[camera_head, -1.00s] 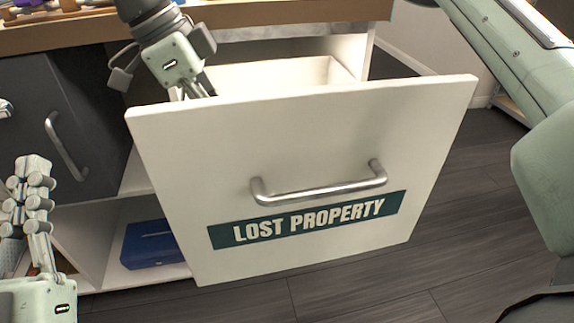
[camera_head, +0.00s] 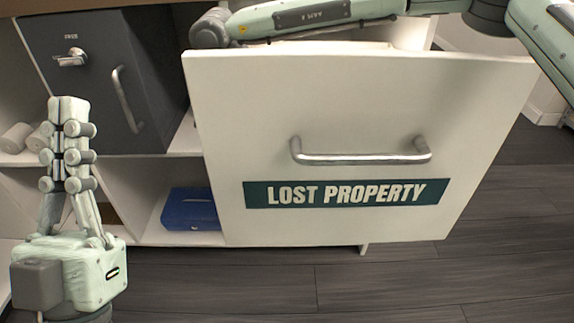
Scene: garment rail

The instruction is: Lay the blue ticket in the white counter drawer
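The white counter drawer (camera_head: 480,110) stands pulled out, its front panel facing me with a metal handle (camera_head: 360,157) and a green "LOST PROPERTY" label (camera_head: 346,193). Its inside is almost wholly hidden behind the panel. No blue ticket can be made out. My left gripper (camera_head: 69,104) is at the lower left, pointing up, left of the drawer, with its fingers together and nothing visible between them. My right arm reaches in from the right above the drawer's top edge. The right gripper itself is not visible.
A dark grey locker door (camera_head: 95,85) with a latch marked "FREE" and a bar handle is left of the drawer. A blue box (camera_head: 190,209) sits on the low shelf. Rolled items (camera_head: 20,137) lie on the left shelf. The dark plank floor (camera_head: 400,280) in front is clear.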

